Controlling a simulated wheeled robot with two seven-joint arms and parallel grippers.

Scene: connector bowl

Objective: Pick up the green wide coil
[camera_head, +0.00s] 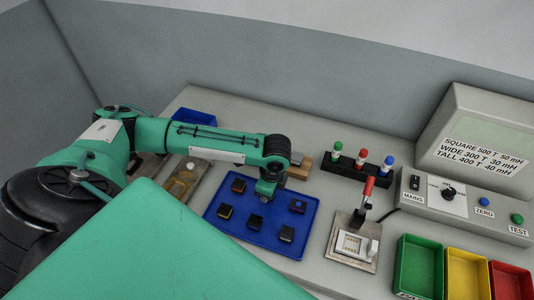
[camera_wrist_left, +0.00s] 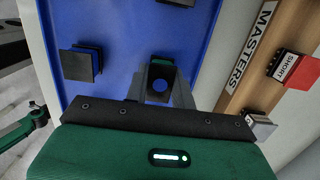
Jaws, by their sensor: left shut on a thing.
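A round blue spot shows between the fingers. The fingers hide most of the coil, and I cannot tell whether it touches the tray. Other dark coils stand in the tray, among them one with orange (camera_head: 238,186) and one with blue (camera_head: 298,206). My right gripper is not in view.
A wooden masters block (camera_wrist_left: 255,75) lies beside the tray. A rack with green, red and white-blue pieces (camera_head: 358,166) stands behind. A test fixture with a red lever (camera_head: 368,188) is to the right, then green (camera_head: 419,265), yellow (camera_head: 467,275) and red (camera_head: 511,282) bins.

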